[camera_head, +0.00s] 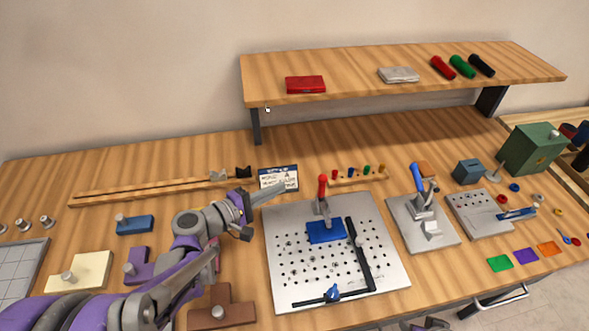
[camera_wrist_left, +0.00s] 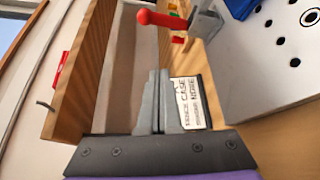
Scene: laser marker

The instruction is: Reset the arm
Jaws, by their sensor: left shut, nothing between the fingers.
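My left arm reaches in from the lower left of the head view. Its gripper (camera_head: 282,188) is above the bench, in front of a small white sign with a dark edge (camera_head: 278,173). In the left wrist view the grey fingers (camera_wrist_left: 159,75) are together with nothing between them, and the sign (camera_wrist_left: 190,103) shows just right of them. I cannot tell whether the fingers touch the sign.
A perforated metal plate (camera_head: 290,275) with a red-handled clamp (camera_head: 322,190) and a blue block (camera_head: 325,232) lies right of my gripper. A blue-handled clamp (camera_head: 418,180) stands farther right. A wooden shelf (camera_head: 350,75) overhangs the back. Purple and brown blocks lie around my forearm.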

